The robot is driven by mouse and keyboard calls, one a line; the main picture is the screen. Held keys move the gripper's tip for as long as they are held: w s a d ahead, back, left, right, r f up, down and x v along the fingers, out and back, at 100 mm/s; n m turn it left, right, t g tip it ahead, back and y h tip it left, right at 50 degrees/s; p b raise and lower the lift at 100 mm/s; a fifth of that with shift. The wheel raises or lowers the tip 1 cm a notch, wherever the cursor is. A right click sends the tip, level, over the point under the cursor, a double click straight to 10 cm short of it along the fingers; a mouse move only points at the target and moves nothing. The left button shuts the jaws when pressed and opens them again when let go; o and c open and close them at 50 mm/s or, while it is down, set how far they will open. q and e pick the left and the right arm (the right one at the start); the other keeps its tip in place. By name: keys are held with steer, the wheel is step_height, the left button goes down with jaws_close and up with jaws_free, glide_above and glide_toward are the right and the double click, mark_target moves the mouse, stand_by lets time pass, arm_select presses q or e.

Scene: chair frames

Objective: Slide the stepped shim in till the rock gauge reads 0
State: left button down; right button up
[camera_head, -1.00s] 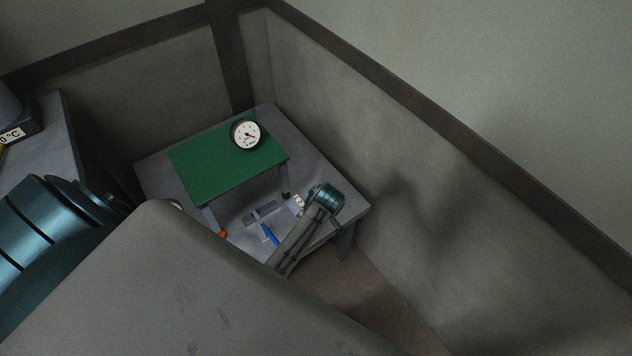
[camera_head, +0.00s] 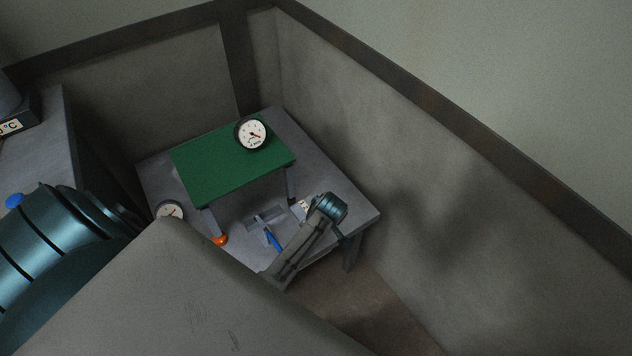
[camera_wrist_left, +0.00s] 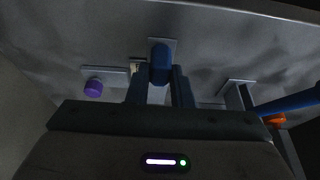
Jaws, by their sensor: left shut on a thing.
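A green stool-like frame (camera_head: 225,170) stands on a small grey table (camera_head: 155,180). My right gripper is not in view.
An orange foot (camera_head: 220,240) is under the near leg. A second gauge (camera_head: 170,211) stands at the table's left. A purple knob (camera_wrist_left: 93,88) is beside my fingers in the wrist view. Walls (camera_head: 390,150) close in behind and right. Another table (camera_head: 45,140) stands left.

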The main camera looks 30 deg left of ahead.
arm_select(q)
steer(key=shift+w+a+r, duration=0.1)
steer(key=shift+w+a, duration=0.5)
steer(key=shift+a, duration=0.75)
steer(key=shift+w+a, duration=0.6)
steer(key=shift+a, duration=0.8)
steer(key=shift+w+a+r, duration=0.1)
steer(key=shift+w+a, duration=0.5)
steer(key=shift+a, duration=0.75)
steer(key=c, duration=1.3)
jaws_free()
steer(key=shift+s, duration=0.1)
steer(key=shift+o, duration=0.5)
steer(key=shift+d, duration=0.1)
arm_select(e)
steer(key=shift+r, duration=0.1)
arm_select(q)
steer(key=shift+f, duration=0.15)
steer(key=v, duration=1.1)
steer(key=shift+p, duration=0.35)
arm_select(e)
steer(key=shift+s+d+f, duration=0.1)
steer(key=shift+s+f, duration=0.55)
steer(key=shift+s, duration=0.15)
arm_select(q)
steer(key=shift+s, duration=0.1)
steer(key=shift+s, duration=0.1)
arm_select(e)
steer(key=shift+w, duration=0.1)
